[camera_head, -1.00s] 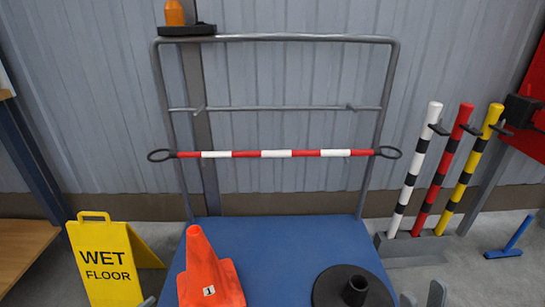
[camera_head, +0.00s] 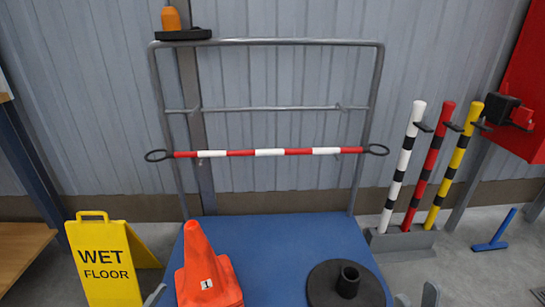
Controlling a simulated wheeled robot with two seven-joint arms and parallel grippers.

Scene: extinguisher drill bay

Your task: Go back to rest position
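My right gripper (camera_head: 416,298) shows only its grey fingertips at the bottom edge, right of the black round base. The two tips stand apart with nothing visible between them. My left gripper (camera_head: 154,296) shows just a grey tip at the bottom edge, left of the orange cone; the rest is out of frame. The blue platform cart (camera_head: 290,236) stands ahead with an orange cone (camera_head: 201,262) and a black round base with a socket (camera_head: 347,284) on it. A red-and-white bar (camera_head: 268,153) with black end loops lies across the cart's grey frame.
A yellow wet floor sign (camera_head: 103,262) stands left, beside a wooden shelf (camera_head: 22,250). Striped posts (camera_head: 431,170) stand in a grey rack at right. A blue T-shaped tool (camera_head: 495,232) lies on the floor near a red cabinet (camera_head: 520,90). An orange beacon (camera_head: 171,18) sits top left.

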